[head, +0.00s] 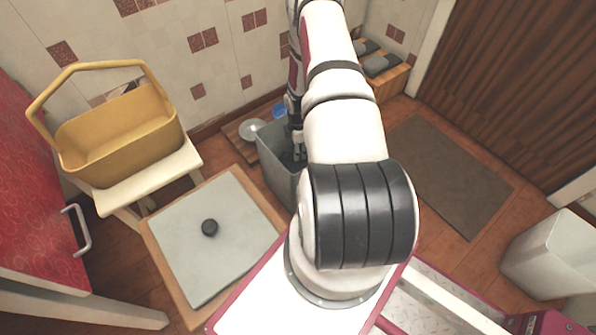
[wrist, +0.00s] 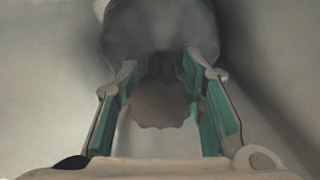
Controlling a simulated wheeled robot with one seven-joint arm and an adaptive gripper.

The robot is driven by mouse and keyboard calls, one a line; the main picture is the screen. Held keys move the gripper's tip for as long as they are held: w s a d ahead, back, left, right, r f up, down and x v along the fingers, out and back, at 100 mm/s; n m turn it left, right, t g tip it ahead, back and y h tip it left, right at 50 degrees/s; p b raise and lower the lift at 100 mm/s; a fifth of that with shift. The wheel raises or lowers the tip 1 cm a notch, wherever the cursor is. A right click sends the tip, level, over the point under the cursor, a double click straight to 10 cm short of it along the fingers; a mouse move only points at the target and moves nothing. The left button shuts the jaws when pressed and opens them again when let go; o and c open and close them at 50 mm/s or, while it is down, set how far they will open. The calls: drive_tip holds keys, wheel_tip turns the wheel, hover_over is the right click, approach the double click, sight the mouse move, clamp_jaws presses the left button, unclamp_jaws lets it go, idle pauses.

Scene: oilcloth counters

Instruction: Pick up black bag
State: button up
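A dark, rounded thing, likely the black bag (wrist: 160,28), fills the top middle of the wrist view, at and beyond my fingertips. In the head view, a dark patch that may be the bag (head: 290,158) shows low inside a grey bin (head: 276,182). My gripper (head: 298,150) points down into this bin. In the wrist view, my gripper (wrist: 160,72) has its teal-padded fingers spread apart, with the dark thing's lower edge close to the tips. I cannot tell whether they touch it. A brownish patch shows between the fingers. My arm hides part of the bin.
A yellow basket (head: 120,135) stands on a cream stool (head: 150,180) at the left. A white bin (head: 550,255) stands at the right. A brown mat (head: 450,180) lies on open floor.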

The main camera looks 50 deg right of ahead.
clamp_jaws()
